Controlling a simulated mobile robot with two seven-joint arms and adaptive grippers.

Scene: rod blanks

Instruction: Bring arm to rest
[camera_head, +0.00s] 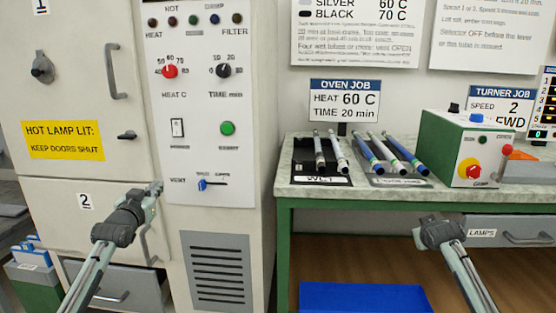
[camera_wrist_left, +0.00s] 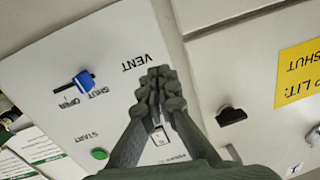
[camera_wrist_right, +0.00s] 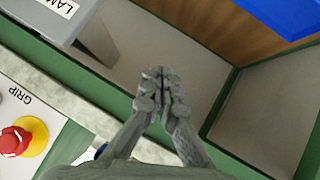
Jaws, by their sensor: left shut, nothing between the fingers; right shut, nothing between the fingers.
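My left gripper (camera_head: 156,188) is shut and empty, in front of the white oven (camera_head: 215,130), between door 2 and the control panel. In the left wrist view its closed fingertips (camera_wrist_left: 160,75) lie beside the VENT label. The blue vent slider (camera_head: 203,184) is to the right of the gripper, apart from it; it shows near the SHUT mark in the left wrist view (camera_wrist_left: 86,80). My right gripper (camera_head: 430,220) is in front of the bench, near the LAMPS drawer (camera_head: 505,230). Its fingertips (camera_wrist_right: 160,78) are shut with nothing between them.
On the bench (camera_head: 400,195), several rods lie on a black WET tray (camera_head: 312,181) and a grey holder (camera_head: 396,183). A green box (camera_head: 448,140) with a red button stands on the right. A blue bin (camera_head: 365,298) is below. Air between the arms is free.

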